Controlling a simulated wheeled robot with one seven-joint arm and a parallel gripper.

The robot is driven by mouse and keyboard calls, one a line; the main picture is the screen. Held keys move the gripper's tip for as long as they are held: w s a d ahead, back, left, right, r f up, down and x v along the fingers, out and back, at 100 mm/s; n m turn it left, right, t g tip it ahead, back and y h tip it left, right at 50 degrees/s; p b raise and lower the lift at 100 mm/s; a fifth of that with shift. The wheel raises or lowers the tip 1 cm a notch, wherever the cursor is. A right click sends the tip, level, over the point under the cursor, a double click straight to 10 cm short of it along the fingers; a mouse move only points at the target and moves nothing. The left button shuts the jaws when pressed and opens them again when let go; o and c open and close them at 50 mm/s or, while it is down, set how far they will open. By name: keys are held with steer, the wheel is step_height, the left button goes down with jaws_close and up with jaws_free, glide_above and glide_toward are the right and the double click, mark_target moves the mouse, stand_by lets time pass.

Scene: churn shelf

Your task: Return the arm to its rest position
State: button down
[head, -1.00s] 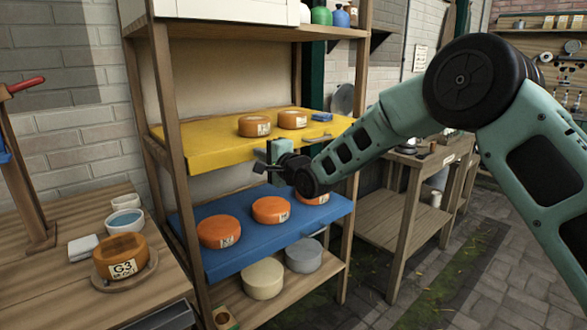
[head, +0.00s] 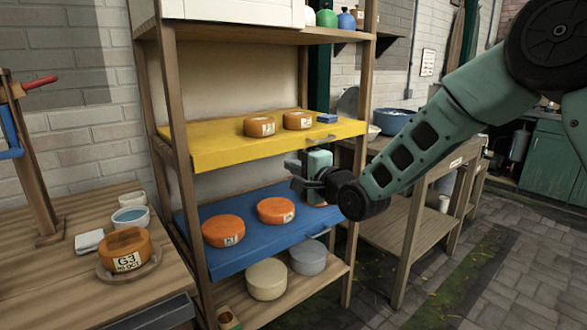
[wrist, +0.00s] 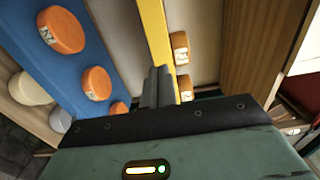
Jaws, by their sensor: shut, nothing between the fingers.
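My gripper (head: 296,173) is at the front right of the shelf rack in the head view, between the yellow shelf (head: 205,157) and the blue shelf (head: 230,262). It is shut and empty, its fingers pressed together in the wrist view (wrist: 158,80). My arm reaches in from the right. Two orange cheeses (head: 223,231) (head: 276,210) show on the blue shelf. In the wrist view a third cheese (wrist: 119,109) shows on the blue shelf; my gripper hides it in the head view. Two smaller cheeses (head: 259,126) (head: 298,120) sit on the yellow shelf.
A blue block (head: 327,118) lies on the yellow shelf. A cream round (head: 266,279) and a grey round (head: 307,257) stand on the bottom shelf. A table (head: 60,285) at left holds a cheese marked G3 (head: 124,249). A workbench (head: 420,200) stands behind my arm.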

steer(key=s+a+n+g+h+p, duration=0.1)
steer(key=s+n+g+h+p, duration=0.45)
steer(key=s, duration=1.05)
steer(key=s+d+r+n+g+h+p, duration=0.1)
steer(key=s+d+n+g+h+p, duration=0.1)
steer(key=s, duration=1.1)
steer(key=s+d+r+n+g+h+p, duration=0.1)
steer(key=s+d+n+g+p, duration=0.3)
steer(key=s, duration=1)
steer(key=d+n+g+h, duration=0.1)
steer(key=d+n+g, duration=0.2)
steer(key=d+n, duration=0.2)
steer(key=shift+s+d+n, duration=0.2)
steer(key=shift+d+n, duration=0.1)
steer(key=shift+n, duration=0.75)
